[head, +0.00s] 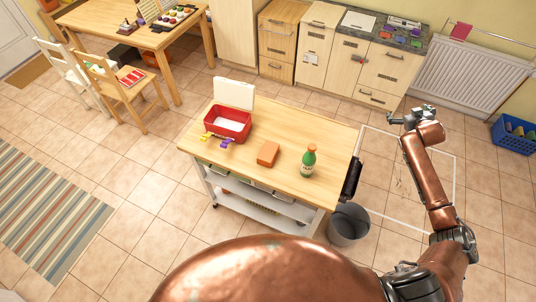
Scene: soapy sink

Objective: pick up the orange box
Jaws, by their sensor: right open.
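The orange box (268,154) is a small block lying on the wooden top of the cart (225,168), near its middle. A green bottle (309,161) with an orange cap stands upright to its right. My right gripper (400,117) is up at the right, beyond the cart's right edge and well apart from the box. It is open, with nothing seen between its fingers. My left gripper is not in the head view.
A red bin (228,122) with its white lid raised stands at the cart's back left, with yellow and purple clips (226,142) in front. A grey bucket (349,225) stands on the floor beside the cart. Counters and a dining table (130,32) are behind.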

